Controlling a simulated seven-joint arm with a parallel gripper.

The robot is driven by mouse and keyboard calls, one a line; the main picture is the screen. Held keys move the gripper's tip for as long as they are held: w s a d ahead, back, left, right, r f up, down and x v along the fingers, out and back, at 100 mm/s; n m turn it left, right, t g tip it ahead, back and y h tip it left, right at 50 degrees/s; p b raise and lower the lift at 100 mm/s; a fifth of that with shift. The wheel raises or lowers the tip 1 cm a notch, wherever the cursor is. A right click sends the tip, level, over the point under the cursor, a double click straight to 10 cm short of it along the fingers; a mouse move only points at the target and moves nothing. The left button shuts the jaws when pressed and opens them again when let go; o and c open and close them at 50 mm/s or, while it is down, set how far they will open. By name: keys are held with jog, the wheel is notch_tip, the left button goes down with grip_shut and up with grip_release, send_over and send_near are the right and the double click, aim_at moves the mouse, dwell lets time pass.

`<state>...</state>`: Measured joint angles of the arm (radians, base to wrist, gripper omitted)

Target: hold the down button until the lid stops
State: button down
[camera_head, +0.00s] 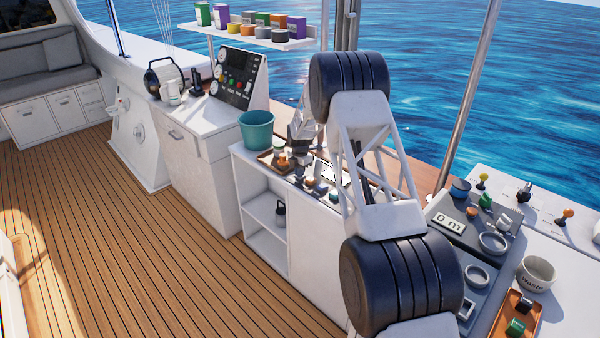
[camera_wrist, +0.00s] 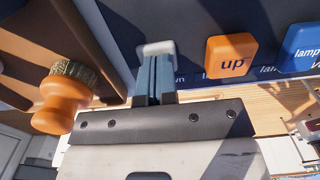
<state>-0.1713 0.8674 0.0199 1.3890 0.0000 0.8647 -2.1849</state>
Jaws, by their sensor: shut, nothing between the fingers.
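In the wrist view my gripper (camera_wrist: 157,75) is shut, with its blue-grey fingers side by side and nothing between them. Its tips overlap a pale grey-white button (camera_wrist: 157,47) on a dark panel. A partly covered label beside the fingers ends in "own". Whether the tips touch or press the button I cannot tell. An orange button (camera_wrist: 231,56) marked "up" sits to the right of the fingers. In the head view my arm covers part of the counter, and I cannot make out the fingers or these buttons. I cannot identify the lid with certainty.
A blue button (camera_wrist: 305,48) marked "lamp" is at the wrist view's right edge. In the head view a teal bucket (camera_head: 256,130) stands on the counter. The wooden deck (camera_head: 150,250) is mostly clear.

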jog(key=shift+s+f, duration=0.15)
jog(key=shift+f, duration=0.1)
dwell(0.4)
notch_tip(320, 180, up, 14)
jog(key=shift+r, duration=0.25)
dwell(0.5)
jog(key=shift+r, duration=0.1)
jog(key=s+d+r+m, duration=0.4)
jog(key=s+r+m, duration=0.1)
jog(key=s+r, duration=0.5)
jog(key=s+d+r+m+t, duration=0.1)
jog(key=s+d+r+m, duration=0.45)
jog(key=s, duration=0.75)
jog(key=s+d+r+m, duration=0.3)
jog(key=s+r, duration=0.7)
jog(key=s, duration=0.1)
jog(key=s+d+f+m, duration=0.1)
jog(key=s+m, duration=0.3)
jog(key=s, duration=0.9)
jog(key=s+d+f+m+t, duration=0.1)
jog(key=s+d+m, duration=0.2)
jog(key=s, duration=1.1)
jog(key=s+d+f+m, duration=0.1)
jog(key=s+m, duration=0.5)
jog(key=s, duration=0.7)
jog(key=shift+s+d+m+t, duration=0.2)
jog(key=shift+d+m+t, duration=0.15)
jog(key=shift+d, duration=0.1)
